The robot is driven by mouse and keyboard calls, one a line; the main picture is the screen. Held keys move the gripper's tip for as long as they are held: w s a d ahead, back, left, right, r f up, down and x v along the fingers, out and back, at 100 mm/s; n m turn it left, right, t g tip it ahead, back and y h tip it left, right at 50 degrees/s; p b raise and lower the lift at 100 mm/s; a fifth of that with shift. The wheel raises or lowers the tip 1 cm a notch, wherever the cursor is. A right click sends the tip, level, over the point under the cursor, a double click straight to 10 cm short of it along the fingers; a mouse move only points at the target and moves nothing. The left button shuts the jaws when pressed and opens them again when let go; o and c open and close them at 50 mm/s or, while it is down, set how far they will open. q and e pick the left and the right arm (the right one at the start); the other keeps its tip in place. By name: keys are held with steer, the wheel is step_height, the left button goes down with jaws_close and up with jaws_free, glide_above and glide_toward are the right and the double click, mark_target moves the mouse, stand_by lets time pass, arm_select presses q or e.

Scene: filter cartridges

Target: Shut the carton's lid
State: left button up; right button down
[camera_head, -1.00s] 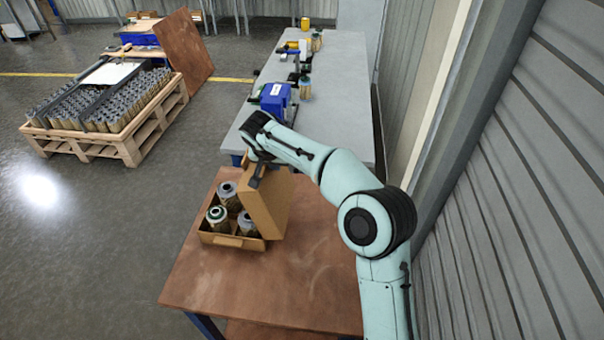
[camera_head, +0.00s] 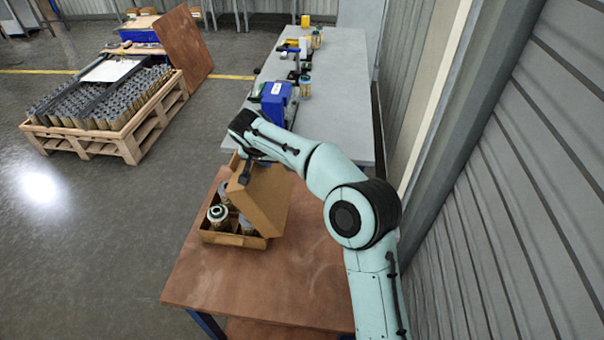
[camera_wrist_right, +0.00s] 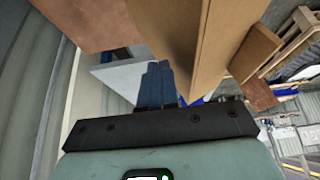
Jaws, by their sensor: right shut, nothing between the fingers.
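The carton (camera_head: 230,240) is an open brown cardboard box on the wooden table, with filter cartridges (camera_head: 217,214) standing inside. Its lid (camera_head: 264,200) is hinged on the right side and leans up over the box, part-way down, hiding some of the cartridges. My right gripper (camera_head: 245,175) is shut and empty at the lid's upper left edge; whether it touches cannot be told. In the right wrist view the shut fingers (camera_wrist_right: 156,84) are beside a cardboard panel (camera_wrist_right: 188,40), which seems to be the lid. My left gripper is not in view.
The brown table (camera_head: 300,285) is clear right of and in front of the carton. A grey bench (camera_head: 345,90) with a blue device (camera_head: 276,103) stands behind. A pallet crate of cartridges (camera_head: 110,95) is on the floor at left. A corrugated wall (camera_head: 520,200) is at right.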

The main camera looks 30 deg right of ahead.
step_height(320, 180, up, 10)
steer(key=s+d, duration=0.1)
steer(key=shift+s+d, duration=0.25)
steer(key=shift+d, duration=0.05)
steer(key=shift+f, duration=0.2)
stand_by(1.1)
